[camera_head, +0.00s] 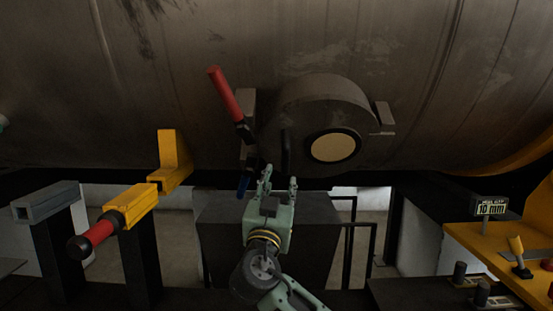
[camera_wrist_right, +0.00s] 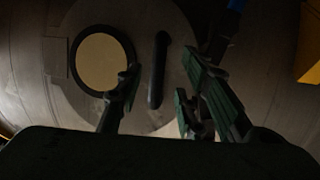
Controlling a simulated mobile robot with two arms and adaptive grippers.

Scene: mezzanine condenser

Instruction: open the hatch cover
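The round grey hatch cover (camera_head: 300,100) is closed against the large metal vessel and has a beige disc (camera_head: 333,147) in it. A dark vertical bar handle (camera_head: 286,150) stands on the cover left of the disc; it also shows in the right wrist view (camera_wrist_right: 159,52). My right gripper (camera_head: 280,178) is open and empty, just below the handle. In the right wrist view its fingers (camera_wrist_right: 160,78) straddle the line of the handle; contact is not clear. My left gripper is out of view.
A yellow bracket (camera_head: 173,160) and a yellow block with a red grip (camera_head: 100,231) stand at the left. A yellow console (camera_head: 500,245) with a "10 mm" sign (camera_head: 491,209) is at the right. A dark box (camera_head: 215,225) is behind my right arm.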

